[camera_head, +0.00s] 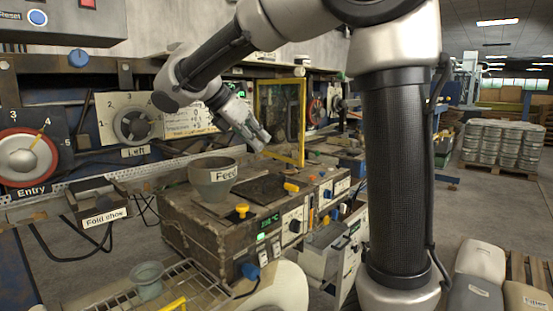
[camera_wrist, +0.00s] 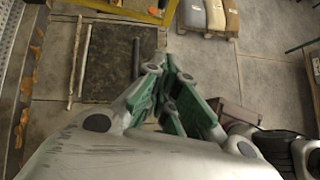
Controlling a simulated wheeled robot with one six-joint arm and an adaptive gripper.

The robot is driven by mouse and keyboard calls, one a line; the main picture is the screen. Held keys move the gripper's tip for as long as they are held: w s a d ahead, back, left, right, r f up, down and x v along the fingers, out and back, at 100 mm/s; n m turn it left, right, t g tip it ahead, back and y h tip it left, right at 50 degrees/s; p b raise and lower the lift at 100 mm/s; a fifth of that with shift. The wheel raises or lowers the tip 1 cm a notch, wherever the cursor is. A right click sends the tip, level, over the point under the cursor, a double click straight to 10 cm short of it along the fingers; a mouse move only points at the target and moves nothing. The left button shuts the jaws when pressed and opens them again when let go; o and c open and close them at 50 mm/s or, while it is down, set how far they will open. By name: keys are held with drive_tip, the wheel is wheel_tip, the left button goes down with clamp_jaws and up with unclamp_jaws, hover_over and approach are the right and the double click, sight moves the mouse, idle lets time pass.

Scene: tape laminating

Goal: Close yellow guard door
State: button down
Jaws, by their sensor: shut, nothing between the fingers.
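The yellow guard door (camera_head: 302,122) is a yellow upright frame around a dark panel, and it stands at the back of the machine, in the middle of the head view. It appears swung outward, but its exact angle is hard to tell. My gripper (camera_head: 261,141) is in front of the door's left and lower part and hides some of it. I cannot tell whether it touches the frame. In the wrist view my gripper (camera_wrist: 168,76) has its green-sided fingers together, with nothing held. A yellow bar (camera_wrist: 120,11) crosses the top there, possibly part of the door.
A grey Feed funnel (camera_head: 213,181) and yellow knobs stand on the machine box (camera_head: 220,229) below my gripper. A Fold shoe block (camera_head: 96,202) is at left. Sacks (camera_head: 482,262) lie at the lower right. Open floor shows in the wrist view beside a dark panel (camera_wrist: 107,65).

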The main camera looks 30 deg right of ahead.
sight(291, 158)
drive_tip(key=x, duration=0.4)
drive_tip(key=d+r+x, duration=0.1)
drive_tip(key=x, duration=0.7)
drive_tip(key=shift+d+r, duration=0.15)
drive_tip(key=shift+d, duration=0.25)
drive_tip(key=shift+w+d, duration=0.1)
drive_tip(key=shift+d, duration=0.35)
